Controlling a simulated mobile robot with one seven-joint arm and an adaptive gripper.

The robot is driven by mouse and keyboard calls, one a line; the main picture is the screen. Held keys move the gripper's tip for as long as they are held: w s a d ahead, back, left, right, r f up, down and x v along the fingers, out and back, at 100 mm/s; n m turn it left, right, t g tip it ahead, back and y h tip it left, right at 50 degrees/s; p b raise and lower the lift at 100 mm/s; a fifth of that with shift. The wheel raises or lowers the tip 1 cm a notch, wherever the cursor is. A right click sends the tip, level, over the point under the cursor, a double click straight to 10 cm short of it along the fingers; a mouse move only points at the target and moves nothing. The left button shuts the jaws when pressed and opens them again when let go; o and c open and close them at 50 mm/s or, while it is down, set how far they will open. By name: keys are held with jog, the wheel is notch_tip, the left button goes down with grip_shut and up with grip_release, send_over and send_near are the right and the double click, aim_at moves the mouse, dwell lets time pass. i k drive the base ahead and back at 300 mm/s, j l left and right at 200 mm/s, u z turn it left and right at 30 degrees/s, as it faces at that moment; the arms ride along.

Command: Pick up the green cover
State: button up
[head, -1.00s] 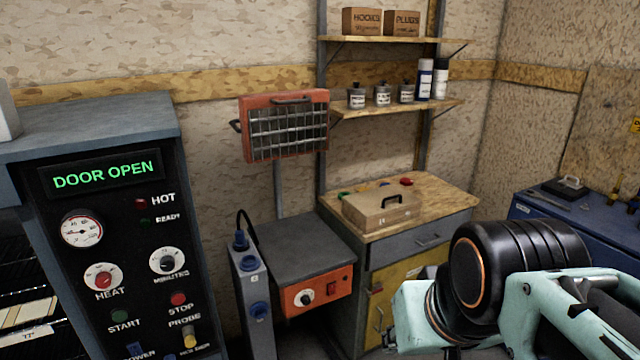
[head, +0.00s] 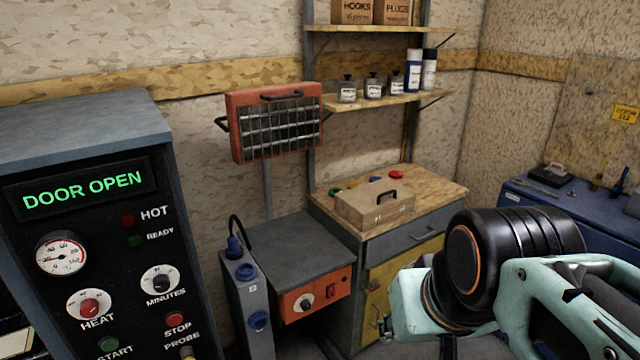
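A small green piece (head: 335,191), probably the green cover, lies on the wooden top of the cabinet (head: 440,190), at its back left. It is partly hidden behind a wooden box with a black handle (head: 375,208). Small blue (head: 375,179) and red (head: 396,175) pieces lie along the same back edge, to its right. My teal and black arm crosses the lower right of the head view, in front of the cabinet. My gripper's fingers do not show.
A grey control panel reading DOOR OPEN (head: 85,190) stands close at left. A grey bench unit with an orange front (head: 300,250) adjoins the cabinet. An orange heater (head: 275,122) stands above it. Shelves with jars (head: 380,100) hang over the cabinet. A blue bench (head: 560,215) is at right.

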aim_at(332, 191)
jog(key=u, duration=0.4)
jog(key=i+l+u, duration=0.2)
jog(key=u, duration=0.15)
jog(key=i+l+u, duration=0.1)
jog(key=l+u, duration=0.3)
jog(key=i+l+u, duration=0.15)
jog(key=l, duration=0.35)
jog(key=i+l+u, duration=0.15)
jog(key=l, duration=0.35)
jog(key=l+u, duration=0.2)
jog(key=l, duration=0.3)
jog(key=i+l, duration=0.1)
jog(key=l, duration=0.7)
jog(key=l+u, duration=0.1)
jog(key=l, duration=0.7)
jog(key=i, duration=0.05)
